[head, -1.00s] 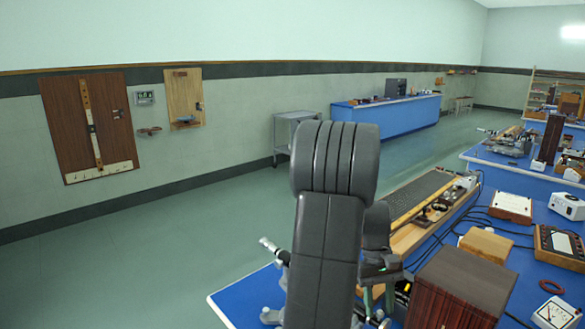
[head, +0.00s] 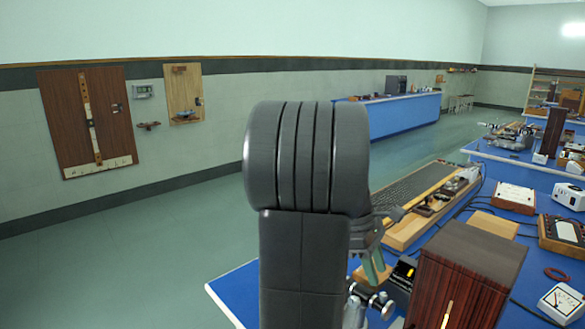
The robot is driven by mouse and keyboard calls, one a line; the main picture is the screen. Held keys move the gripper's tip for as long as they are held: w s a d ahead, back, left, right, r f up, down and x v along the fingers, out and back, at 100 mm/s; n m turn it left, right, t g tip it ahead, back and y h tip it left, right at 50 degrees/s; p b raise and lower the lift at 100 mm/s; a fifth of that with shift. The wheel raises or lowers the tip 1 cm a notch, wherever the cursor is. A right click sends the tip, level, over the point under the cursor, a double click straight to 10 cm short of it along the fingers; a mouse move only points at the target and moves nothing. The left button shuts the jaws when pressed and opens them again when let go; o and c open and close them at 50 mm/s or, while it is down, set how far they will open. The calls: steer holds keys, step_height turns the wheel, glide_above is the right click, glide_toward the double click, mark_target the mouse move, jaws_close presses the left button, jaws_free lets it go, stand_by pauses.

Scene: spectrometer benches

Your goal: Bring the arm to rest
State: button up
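My arm stands upright in the middle of the head view, its thick grey ribbed joint hiding part of the bench behind it. My gripper (head: 374,270) shows only in part, just right of the arm, with greenish fingers pointing down over the blue bench. The arm covers much of it, so the gap between the fingers is not clear. I see nothing held in the visible part. A dark wooden box (head: 465,275) stands on the bench close to the right of the gripper.
A blue counter (head: 404,115) stands at the back. Open floor lies left.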

steer(key=shift+v, duration=1.9)
